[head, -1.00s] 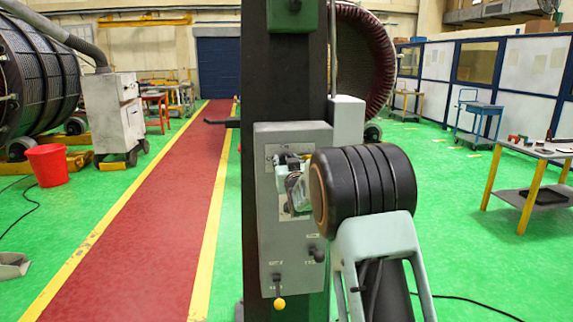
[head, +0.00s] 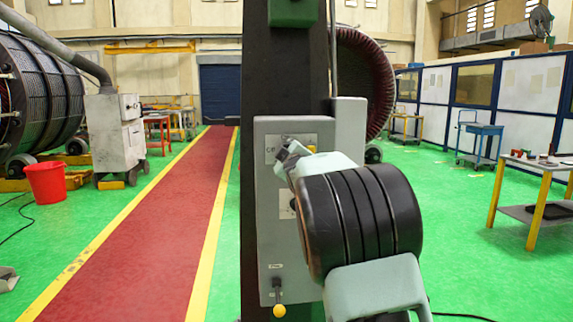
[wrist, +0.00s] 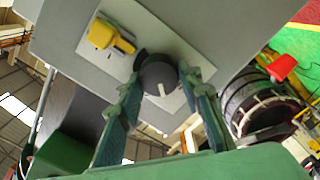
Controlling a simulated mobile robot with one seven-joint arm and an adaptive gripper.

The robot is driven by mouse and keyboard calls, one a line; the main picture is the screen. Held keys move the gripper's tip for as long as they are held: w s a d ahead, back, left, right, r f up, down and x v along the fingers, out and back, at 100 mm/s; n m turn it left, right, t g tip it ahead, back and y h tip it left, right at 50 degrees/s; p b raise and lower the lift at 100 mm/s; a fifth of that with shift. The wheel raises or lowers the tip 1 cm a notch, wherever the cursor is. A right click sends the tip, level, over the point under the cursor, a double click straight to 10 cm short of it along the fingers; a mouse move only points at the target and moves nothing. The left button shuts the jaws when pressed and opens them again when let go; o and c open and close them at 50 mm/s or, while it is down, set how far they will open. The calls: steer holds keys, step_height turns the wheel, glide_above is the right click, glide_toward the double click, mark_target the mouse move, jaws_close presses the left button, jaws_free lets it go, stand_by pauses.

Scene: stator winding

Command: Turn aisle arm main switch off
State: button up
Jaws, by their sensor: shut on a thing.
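The grey control box (head: 265,235) is fixed to the dark column in the head view. In the wrist view a dark round knob (wrist: 158,76) with a pale mark stands on a white plate (wrist: 182,97), with a yellow part (wrist: 110,36) beside it. My gripper (wrist: 160,84) has its two green fingers on either side of this knob, closed on it. In the head view my gripper (head: 285,155) is at the upper part of the box, and my own arm hides the box's right side. The knob's setting cannot be read.
A small lever with a yellow ball (head: 279,310) hangs low on the box. A red bucket (head: 46,183) stands at the left and a table (head: 530,190) at the right. The red aisle (head: 165,200) is clear.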

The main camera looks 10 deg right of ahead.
steer(key=shift+f+n+b, duration=0.15)
steer(key=shift+n+b, duration=2.45)
steer(key=shift+n, duration=1)
steer(key=o, duration=1.2)
steer(key=shift+c, duration=0.2)
steer(key=s, duration=1.2)
